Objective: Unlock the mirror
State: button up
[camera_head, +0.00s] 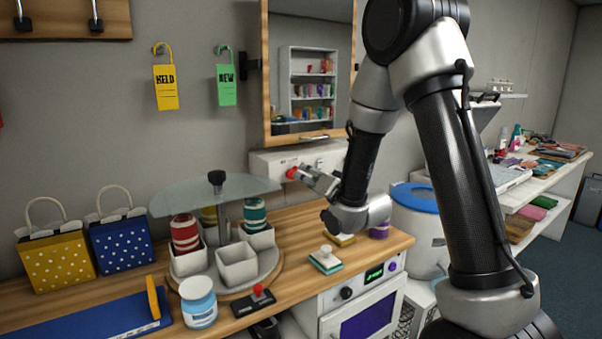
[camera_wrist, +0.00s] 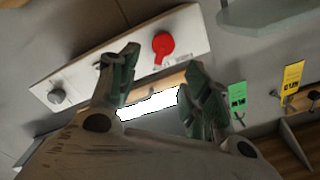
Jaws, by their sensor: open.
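The mirror (camera_head: 312,65) hangs on the wall in a wooden frame, with a small handle at its bottom edge. A white panel (camera_head: 268,163) is fixed to the wall just below it. The panel carries a round red knob (camera_head: 291,174). My gripper (camera_head: 307,174) is close to the right of this knob in the head view. In the wrist view the red knob (camera_wrist: 163,46) shows beyond and between the fingertips of my open gripper (camera_wrist: 162,58). I cannot tell whether a finger touches it. A grey knob (camera_wrist: 57,96) sits at the panel's other end.
A carousel (camera_head: 240,290) with cups, jars and a glass top (camera_head: 180,197) stands on the wooden counter (camera_head: 395,243), left of my arm. Yellow and green tags (camera_head: 166,87) hang on the wall. A blue-lidded bin (camera_head: 418,215) stands at right.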

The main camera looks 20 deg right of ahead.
aim_at(292, 172)
jog(key=x, duration=0.7)
jog(key=shift+w, duration=0.2)
jog(key=shift+a+f, duration=0.1)
jog(key=c, duration=0.9)
